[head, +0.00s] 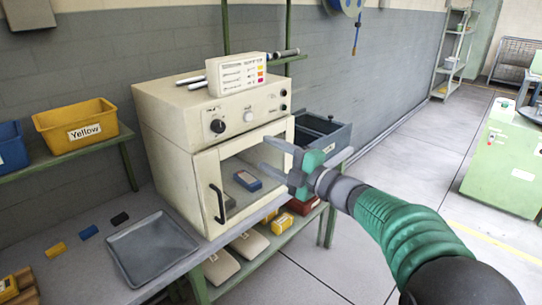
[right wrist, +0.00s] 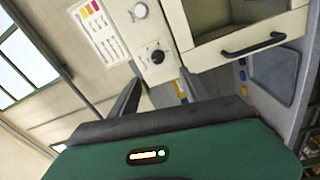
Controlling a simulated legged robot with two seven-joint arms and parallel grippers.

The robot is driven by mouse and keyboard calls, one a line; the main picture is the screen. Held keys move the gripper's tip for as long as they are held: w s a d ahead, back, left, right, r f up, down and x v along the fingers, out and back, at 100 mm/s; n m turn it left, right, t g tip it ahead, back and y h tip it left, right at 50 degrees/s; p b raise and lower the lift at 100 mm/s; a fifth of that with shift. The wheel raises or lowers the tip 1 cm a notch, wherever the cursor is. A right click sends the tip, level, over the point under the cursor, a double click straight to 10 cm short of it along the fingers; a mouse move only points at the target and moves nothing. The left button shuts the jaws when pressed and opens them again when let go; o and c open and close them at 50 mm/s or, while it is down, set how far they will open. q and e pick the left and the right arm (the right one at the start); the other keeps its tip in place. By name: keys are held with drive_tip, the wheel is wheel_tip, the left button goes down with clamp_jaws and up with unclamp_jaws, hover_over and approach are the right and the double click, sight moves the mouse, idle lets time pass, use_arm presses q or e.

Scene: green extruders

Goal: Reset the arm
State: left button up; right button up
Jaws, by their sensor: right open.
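My right arm comes in from the lower right of the head view. Its green and grey gripper (head: 306,160) is in front of the right side of the cream oven-like machine (head: 170,120). The two fingers are spread apart with nothing between them. The right wrist view shows the same open fingers (right wrist: 160,98) with the machine's knob panel and door handle beyond. The machine's door with a black handle (head: 217,203) is at its front. A blue block with a reddish top (head: 247,181) shows inside the chamber. My left gripper is not in view.
A grey metal tray (head: 150,248) lies on the bench left of the machine, near small yellow, blue and black blocks. A yellow bin (head: 78,124) stands on the left shelf. Packages lie on the lower shelf. The floor (head: 345,255) at right is clear up to a green cabinet (head: 505,165).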

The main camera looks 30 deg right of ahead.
wheel_tip(320, 180, down, 9)
drive_tip(key=s+m+g+h+p, duration=0.2)
drive_tip(key=m+g+h+p, duration=0.2)
drive_tip(key=m+h+p, duration=0.65)
drive_tip(key=s+a+f+m+g+y, duration=0.1)
drive_tip(key=s+a+f+m+g, duration=0.2)
drive_tip(key=s+f, duration=0.2)
drive_tip(key=s+a+f+m+g+y+p, duration=0.1)
drive_tip(key=s+a+f+m+g, duration=0.2)
drive_tip(key=s, duration=0.7)
drive_tip(key=s+a+f+m+g+y, duration=0.1)
drive_tip(key=s+a+f+m+g, duration=0.2)
drive_tip(key=s+f, duration=0.4)
drive_tip(key=shift+s+m+g, duration=0.45)
drive_tip(key=shift+s+g, duration=0.3)
drive_tip(key=shift+g, duration=0.05)
drive_tip(key=shift+y, duration=0.25)
